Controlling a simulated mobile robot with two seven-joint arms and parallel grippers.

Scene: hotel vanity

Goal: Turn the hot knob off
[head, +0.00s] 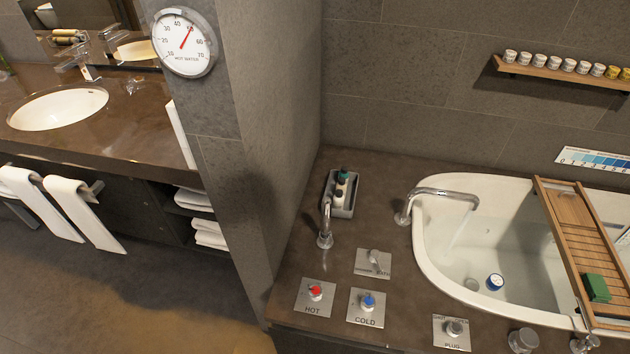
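The hot knob (316,290) has a red top and sits on a square metal plate marked HOT, on the brown tub deck at the lower middle. The cold knob (368,301), with a blue top, is just right of it on a plate marked COLD. The tub spout (446,194) arches over the white bathtub (424,240), and a pale stream seems to fall from it. A round hot-water dial (183,43) hangs on the wall at the upper left, its red needle pointing up and slightly right. Neither of my grippers shows in this view.
A lever plate (373,263) lies behind the two knobs, and a plug knob plate (452,332) is to the right. A tray of bottles (341,193) stands farther back. A wooden rack (580,235) spans the tub. A wall corner (262,130) rises left of the deck.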

